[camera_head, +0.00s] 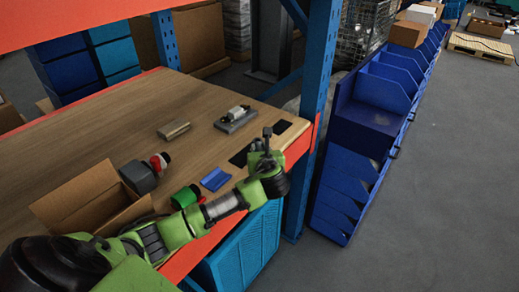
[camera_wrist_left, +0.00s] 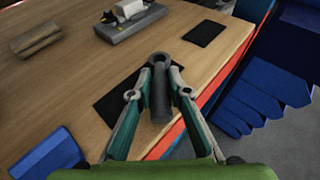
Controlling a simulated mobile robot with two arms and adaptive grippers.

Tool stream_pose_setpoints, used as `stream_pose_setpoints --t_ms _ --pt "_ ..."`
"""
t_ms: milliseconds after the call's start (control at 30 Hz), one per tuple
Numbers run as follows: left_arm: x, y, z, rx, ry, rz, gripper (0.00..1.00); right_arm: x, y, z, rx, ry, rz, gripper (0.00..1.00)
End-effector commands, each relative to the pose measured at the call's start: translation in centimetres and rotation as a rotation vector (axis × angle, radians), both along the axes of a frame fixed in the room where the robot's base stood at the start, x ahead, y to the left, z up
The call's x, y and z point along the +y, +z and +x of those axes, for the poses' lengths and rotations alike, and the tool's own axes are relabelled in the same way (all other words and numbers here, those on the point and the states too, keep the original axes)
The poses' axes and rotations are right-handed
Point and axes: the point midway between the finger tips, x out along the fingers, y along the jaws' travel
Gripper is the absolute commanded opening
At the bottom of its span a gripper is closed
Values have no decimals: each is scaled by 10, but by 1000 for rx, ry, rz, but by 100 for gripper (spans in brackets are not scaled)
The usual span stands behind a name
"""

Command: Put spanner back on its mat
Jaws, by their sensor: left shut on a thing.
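My left gripper (camera_head: 263,158) is shut on the spanner (camera_head: 267,132), a dark grey tool held between its fingertips. In the left wrist view the spanner (camera_wrist_left: 160,92) stands roughly upright, seen end-on, with its ringed end up. The spanner is above a black mat (camera_wrist_left: 112,104) near the table's front edge; this mat also shows partly behind the gripper in the head view (camera_head: 240,157). I cannot tell whether the spanner touches it. A second black mat (camera_head: 282,127) lies bare nearer the table corner. Which mat is the spanner's I cannot tell. My right gripper is not in view.
The wooden table (camera_head: 150,105) has an orange edge and a blue post (camera_head: 318,75) at its right corner. A grey device (camera_head: 235,119), a tan block (camera_head: 173,129), a blue item (camera_head: 215,179) and a cardboard box (camera_head: 85,200) stand on it. Blue bins (camera_head: 370,115) stand right.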

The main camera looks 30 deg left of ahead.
Motion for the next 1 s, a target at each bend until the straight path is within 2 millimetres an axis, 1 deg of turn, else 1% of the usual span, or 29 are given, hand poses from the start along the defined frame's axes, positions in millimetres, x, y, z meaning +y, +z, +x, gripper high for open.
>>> stream_pose_setpoints --t_ms 600,633,700,1000 --pt "0 -11 0 -1 -1 0 0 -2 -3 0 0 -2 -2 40" --pt "0 -11 0 -1 -1 0 20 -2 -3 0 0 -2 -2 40" --pt "0 -11 0 -1 -1 0 37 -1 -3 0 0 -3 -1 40" --pt "0 -12 0 1 0 -1 37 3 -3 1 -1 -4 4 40"
